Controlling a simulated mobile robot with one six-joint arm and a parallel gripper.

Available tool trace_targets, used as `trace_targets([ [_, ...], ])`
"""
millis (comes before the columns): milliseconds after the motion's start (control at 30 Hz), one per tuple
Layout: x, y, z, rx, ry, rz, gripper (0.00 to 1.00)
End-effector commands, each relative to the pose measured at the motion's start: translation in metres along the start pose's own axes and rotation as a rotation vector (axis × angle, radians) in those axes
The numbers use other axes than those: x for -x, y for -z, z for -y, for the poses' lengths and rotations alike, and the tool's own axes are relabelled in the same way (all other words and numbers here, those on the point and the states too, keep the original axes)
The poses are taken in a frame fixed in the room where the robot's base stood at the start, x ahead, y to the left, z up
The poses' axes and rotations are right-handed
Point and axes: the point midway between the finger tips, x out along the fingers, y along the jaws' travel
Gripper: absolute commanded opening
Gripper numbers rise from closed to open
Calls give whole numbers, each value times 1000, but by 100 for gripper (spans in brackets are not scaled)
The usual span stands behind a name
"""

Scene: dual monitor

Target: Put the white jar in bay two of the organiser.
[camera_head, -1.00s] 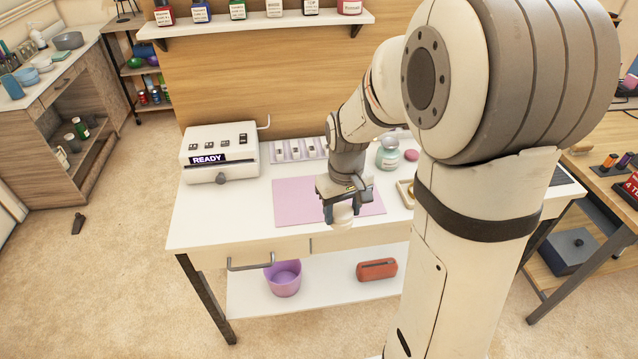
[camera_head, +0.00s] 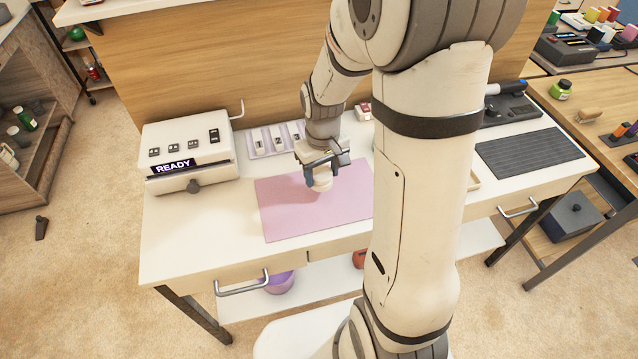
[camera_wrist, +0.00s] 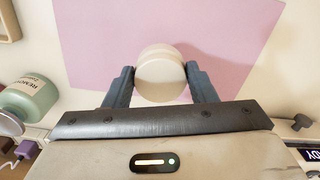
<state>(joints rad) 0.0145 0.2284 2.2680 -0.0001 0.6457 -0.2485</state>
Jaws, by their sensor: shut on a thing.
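The white jar (camera_wrist: 161,76) is between the two fingers of my gripper (camera_wrist: 161,84) in the wrist view, with its round top facing the camera. In the head view the jar (camera_head: 319,181) hangs below my gripper (camera_head: 322,172), over the pink mat (camera_head: 283,217). I cannot tell whether its base touches the mat. My gripper is shut on it. The organiser (camera_head: 256,142) is a pale tray with several bays holding small dark items, at the back of the table, left of my gripper. Its right end is partly hidden by my arm.
A white machine with a READY display (camera_head: 188,151) stands left of the organiser. A dark ribbed mat (camera_head: 530,152) lies on the right of the table. A green-white bottle (camera_wrist: 30,100) shows in the wrist view. The table's front left (camera_head: 200,235) is clear.

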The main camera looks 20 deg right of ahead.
Motion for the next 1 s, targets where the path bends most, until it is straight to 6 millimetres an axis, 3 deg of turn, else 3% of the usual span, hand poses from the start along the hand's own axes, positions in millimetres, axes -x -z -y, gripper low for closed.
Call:
trace_targets([
  [400,-44,1,4,11,0,2,28],
  [733,-48,1,5,12,0,-1,28],
  [767,-48,1,5,12,0,-1,52],
  [1000,-46,1,5,13,0,0,72],
])
